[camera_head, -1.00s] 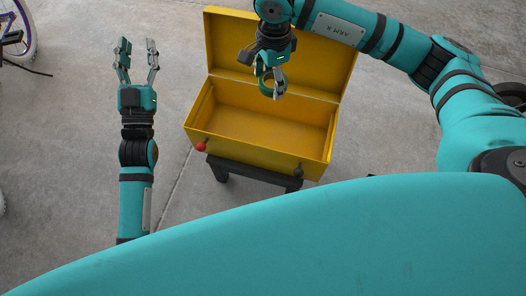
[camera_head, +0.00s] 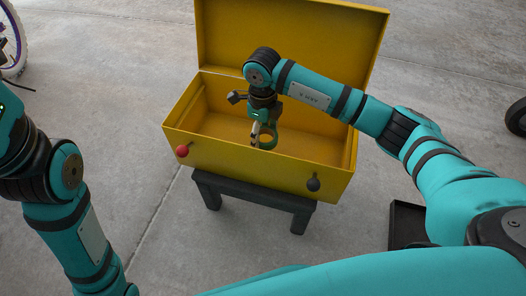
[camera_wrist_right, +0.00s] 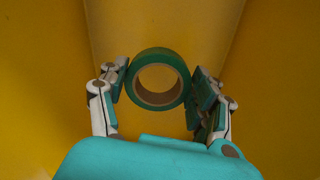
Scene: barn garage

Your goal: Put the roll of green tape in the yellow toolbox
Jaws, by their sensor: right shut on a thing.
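The yellow toolbox (camera_head: 232,163) stands open in the head view, its lid raised at the back. My right gripper (camera_head: 262,136) reaches down inside the toolbox opening. It is shut on the roll of green tape (camera_head: 273,137), which is partly hidden by the fingers. In the right wrist view the roll (camera_wrist_right: 160,57) shows as a green ring with a tan core, pinched between the two fingers, with yellow toolbox walls (camera_wrist_right: 45,70) around it. Whether the roll touches the toolbox floor I cannot tell.
The toolbox rests on a dark stool (camera_head: 255,189). A red knob (camera_head: 182,151) and a dark knob (camera_head: 313,184) are on its front. A bicycle wheel (camera_head: 14,45) is at the upper left, a black tray (camera_head: 406,222) at the right. The concrete floor is otherwise largely clear.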

